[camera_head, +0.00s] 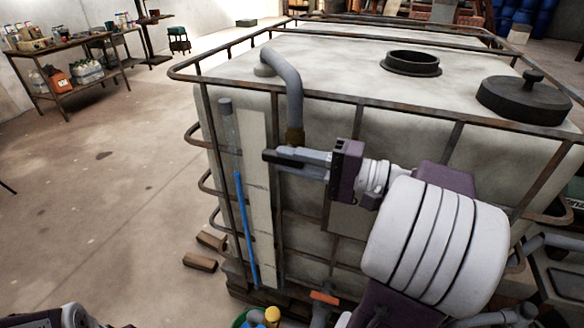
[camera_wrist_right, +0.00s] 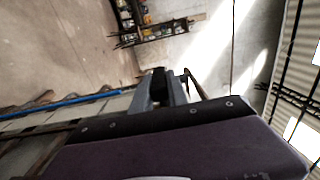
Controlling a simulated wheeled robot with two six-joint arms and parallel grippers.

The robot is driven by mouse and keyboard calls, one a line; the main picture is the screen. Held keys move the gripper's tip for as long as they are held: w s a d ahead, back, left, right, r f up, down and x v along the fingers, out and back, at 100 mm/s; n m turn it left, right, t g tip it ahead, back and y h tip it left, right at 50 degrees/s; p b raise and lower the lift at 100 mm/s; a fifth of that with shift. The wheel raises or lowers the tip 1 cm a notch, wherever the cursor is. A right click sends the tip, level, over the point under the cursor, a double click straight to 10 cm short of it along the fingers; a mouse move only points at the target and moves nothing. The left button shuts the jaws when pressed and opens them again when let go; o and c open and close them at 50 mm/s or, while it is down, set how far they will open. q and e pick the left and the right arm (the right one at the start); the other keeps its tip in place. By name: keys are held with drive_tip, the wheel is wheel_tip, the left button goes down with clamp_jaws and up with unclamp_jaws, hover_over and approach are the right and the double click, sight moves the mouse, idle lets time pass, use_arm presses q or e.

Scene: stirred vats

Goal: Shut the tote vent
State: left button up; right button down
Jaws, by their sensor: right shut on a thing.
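The tote (camera_head: 345,75) is a large pale tank in a rusty tube cage. My right gripper (camera_head: 285,158) is level, just below that brass end, and shut on a part of the vent valve. The fingers hide most of that part. In the right wrist view the gripper (camera_wrist_right: 160,88) shows a dark piece between its fingers. My left gripper is not in view.
A black lid (camera_head: 526,98) and an open black port (camera_head: 411,62) are on the tote's top. A blue-marked sight tube (camera_head: 246,230) runs down the side, left of my gripper. Wood blocks (camera_head: 200,261) lie on the floor.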

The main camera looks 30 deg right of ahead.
idle(0.5)
drive_tip(key=c, duration=1.3)
unclamp_jaws()
drive_tip(key=shift+w, duration=0.1)
drive_tip(key=v, duration=0.9)
drive_tip(key=shift+p, duration=0.4)
drive_tip(key=shift+f, duration=0.1)
